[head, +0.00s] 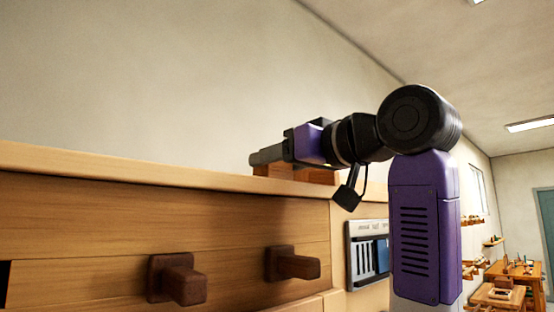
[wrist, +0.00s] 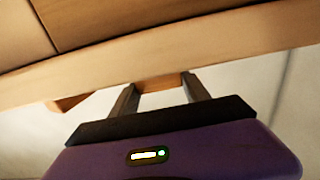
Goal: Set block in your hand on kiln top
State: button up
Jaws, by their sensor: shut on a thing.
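My gripper (head: 262,158) is at the upper middle of the head view, low over the top edge of a wooden unit (head: 110,168), which I take to be the kiln. In the wrist view its two fingers (wrist: 160,93) are shut on a wooden block (wrist: 160,82). The block lies against the wooden edge in that picture; I cannot tell whether it touches the top. In the head view, wooden pieces (head: 318,175) show under the gripper, partly hidden by the ledge.
A second wooden piece (wrist: 70,103) shows left of the fingers in the wrist view. Dark wooden knobs (head: 180,280) stick out from the unit's front. A panel (head: 367,255) sits at its right. A cluttered table (head: 512,272) stands far right. The wall above is bare.

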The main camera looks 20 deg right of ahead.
jog(key=shift+f, duration=0.15)
jog(key=o, duration=1.4)
jog(key=b+v, duration=0.4)
jog(key=v, duration=0.8)
